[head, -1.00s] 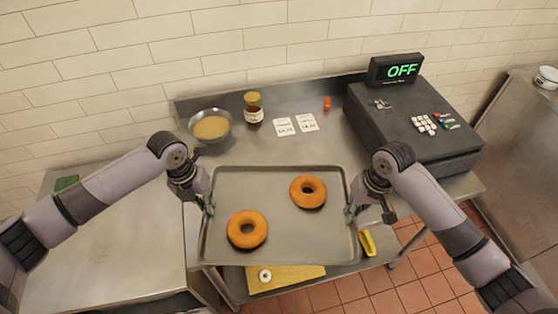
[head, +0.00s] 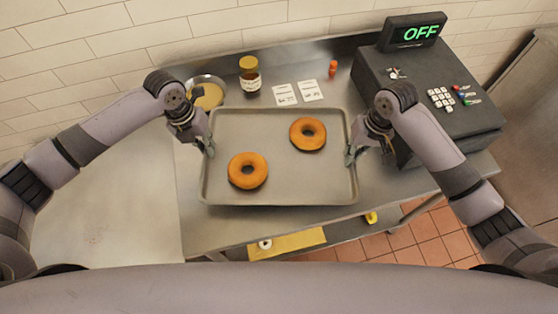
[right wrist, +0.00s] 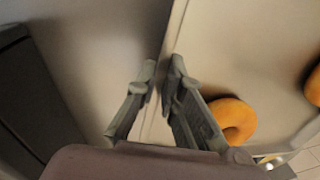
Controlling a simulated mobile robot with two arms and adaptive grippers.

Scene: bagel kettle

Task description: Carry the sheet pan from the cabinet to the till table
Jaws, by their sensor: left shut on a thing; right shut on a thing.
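The grey sheet pan (head: 280,180) carries two orange-brown bagels, one at the left (head: 247,171) and one at the upper right (head: 308,133). In the head view the pan appears over the steel till table (head: 215,225); I cannot tell whether it touches the top. My left gripper (head: 208,148) is shut on the pan's left rim. My right gripper (head: 351,153) is shut on its right rim. The right wrist view shows the right fingers (right wrist: 158,88) closed around the pan's rim, with a bagel (right wrist: 232,119) just inside.
A black till (head: 430,95) reading OFF stands at the right of the table. A yellow board (head: 287,243) lies on the lower shelf.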

